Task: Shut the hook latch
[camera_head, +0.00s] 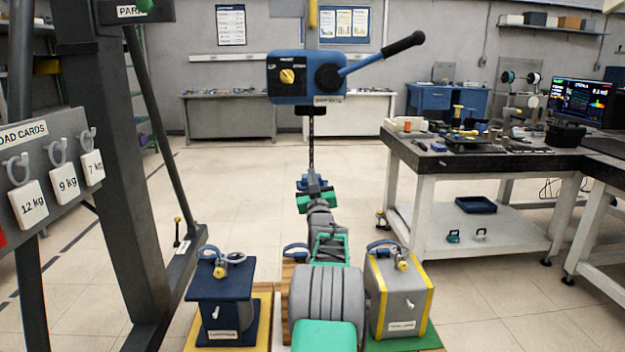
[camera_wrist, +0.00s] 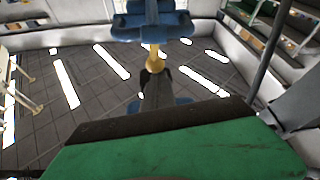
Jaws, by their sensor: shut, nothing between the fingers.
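A blue hoist-like unit (camera_head: 291,88) with a yellow knob and a black-gripped lever hangs at the upper middle of the head view. A dark narrow part (camera_head: 311,140) runs down below it. My gripper (camera_head: 312,182) is at the far end of my arm, below this part, and looks shut and empty. In the wrist view a blue body (camera_wrist: 150,28) is at the top, with a yellow piece (camera_wrist: 154,57) and a dark part below. The hook latch is too small to make out, so I cannot tell its position or whether my gripper touches it.
A navy weight block (camera_head: 222,312) and a grey weight block with yellow edges (camera_head: 402,300) stand on either side of my arm. A dark steel frame (camera_head: 110,150) and a board of weight cards (camera_head: 40,150) are at left. A cluttered workbench (camera_head: 480,160) is at right.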

